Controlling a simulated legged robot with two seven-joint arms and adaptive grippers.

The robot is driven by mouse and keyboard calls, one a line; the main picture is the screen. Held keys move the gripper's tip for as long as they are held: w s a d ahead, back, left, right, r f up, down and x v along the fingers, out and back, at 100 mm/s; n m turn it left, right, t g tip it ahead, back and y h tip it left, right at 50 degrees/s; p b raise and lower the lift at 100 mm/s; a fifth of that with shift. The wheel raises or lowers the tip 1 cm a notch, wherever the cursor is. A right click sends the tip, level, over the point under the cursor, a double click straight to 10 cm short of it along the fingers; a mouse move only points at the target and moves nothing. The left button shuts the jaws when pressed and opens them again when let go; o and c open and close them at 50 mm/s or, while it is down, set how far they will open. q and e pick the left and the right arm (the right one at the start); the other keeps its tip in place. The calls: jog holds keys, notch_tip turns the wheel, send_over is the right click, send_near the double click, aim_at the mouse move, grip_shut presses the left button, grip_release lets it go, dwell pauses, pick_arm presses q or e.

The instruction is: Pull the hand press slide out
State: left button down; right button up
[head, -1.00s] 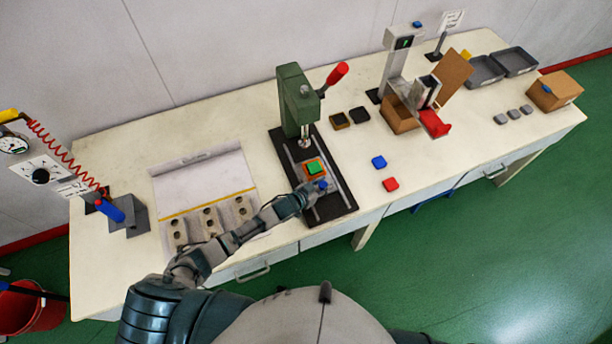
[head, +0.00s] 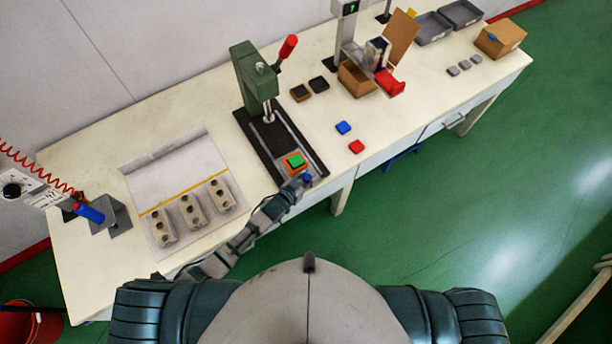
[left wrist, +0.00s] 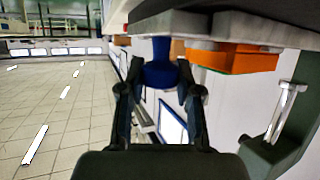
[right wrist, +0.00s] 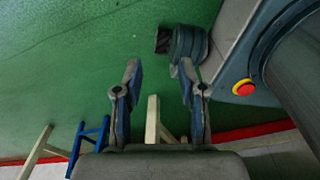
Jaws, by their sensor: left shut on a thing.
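The green hand press (head: 255,80) with a red-tipped lever stands on a black base plate (head: 262,143) with two rails. Its slide, an orange holder with a green block (head: 295,160) on it, is at the front end of the rails, clear of the press ram. My left gripper (head: 303,181) is at the slide's front, shut on the blue knob (left wrist: 160,72); the orange holder (left wrist: 232,60) shows beside it in the left wrist view. My right gripper (right wrist: 160,85) is open and empty over the green floor, seen only in the right wrist view.
A white sheet with grey moulds (head: 192,209) lies left of the press. A cardboard box (head: 356,78) and a red part (head: 390,86) stand farther right. The bench's front edge is close to my left gripper.

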pick_arm(q)
jog(key=c, duration=1)
grip_release()
jog(key=shift+s+d+f, duration=0.1)
jog(key=shift+s+f, duration=0.1)
jog(key=shift+o, duration=1.1)
jog(key=shift+d, duration=0.1)
jog(key=shift+d+r, duration=0.1)
jog(key=shift+r, duration=0.05)
jog(key=shift+s+a, duration=0.1)
jog(key=shift+a, duration=0.1)
jog(key=v, duration=1.1)
jog(key=shift+s+r, duration=0.15)
jog(key=shift+s, duration=0.15)
pick_arm(e)
jog(key=shift+s+d, duration=0.15)
jog(key=shift+d, duration=0.5)
jog(key=shift+a, duration=0.1)
